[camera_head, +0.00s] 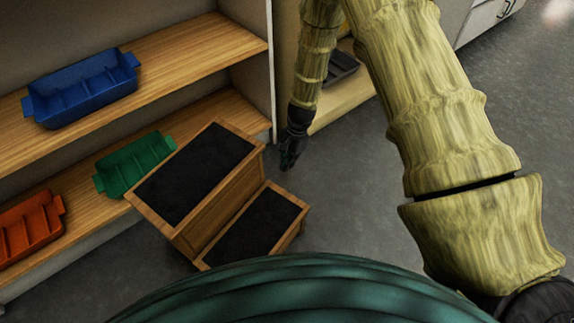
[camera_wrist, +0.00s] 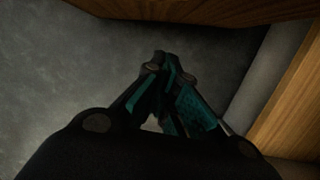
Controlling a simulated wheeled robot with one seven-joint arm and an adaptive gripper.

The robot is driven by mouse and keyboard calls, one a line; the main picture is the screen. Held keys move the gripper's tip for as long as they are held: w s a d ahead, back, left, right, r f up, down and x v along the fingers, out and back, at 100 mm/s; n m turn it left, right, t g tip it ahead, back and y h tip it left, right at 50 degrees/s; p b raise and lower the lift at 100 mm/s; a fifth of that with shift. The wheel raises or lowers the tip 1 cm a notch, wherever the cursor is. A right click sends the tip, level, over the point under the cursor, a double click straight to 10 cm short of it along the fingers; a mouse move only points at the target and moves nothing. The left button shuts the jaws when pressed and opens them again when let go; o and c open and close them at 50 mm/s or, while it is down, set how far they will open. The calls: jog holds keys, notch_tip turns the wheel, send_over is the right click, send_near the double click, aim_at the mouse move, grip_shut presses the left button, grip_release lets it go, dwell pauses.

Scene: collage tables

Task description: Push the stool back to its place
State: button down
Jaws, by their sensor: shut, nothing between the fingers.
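The stool (camera_head: 196,174) is a two-step wooden one with black pads on its treads. It stands upright on the grey floor in the head view, turned at an angle, close to the front of the shelf unit. My gripper (camera_head: 288,164) is low, just right of the stool's taller step and close to the shelf unit's upright. In the wrist view my gripper (camera_wrist: 166,68) is shut and empty, pointing along the floor. A wooden surface (camera_wrist: 190,12) crosses the top of that view; it looks like part of the stool. Whether my gripper touches the stool cannot be told.
The wooden shelf unit (camera_head: 190,54) at left holds a blue bin (camera_head: 84,88), a green bin (camera_head: 134,162) and an orange bin (camera_head: 30,229). A dark tray (camera_head: 342,68) sits on a low shelf behind my arm. Floor (camera_head: 350,200) right of the stool is clear.

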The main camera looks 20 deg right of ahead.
aim_at(275, 185)
jog(key=s+a+f+b, duration=0.2)
jog(key=a+f+b, duration=0.3)
jog(key=f+b, duration=0.1)
jog(key=shift+x, duration=0.85)
jog(key=shift+s+a, duration=0.1)
jog(key=shift+s, duration=0.05)
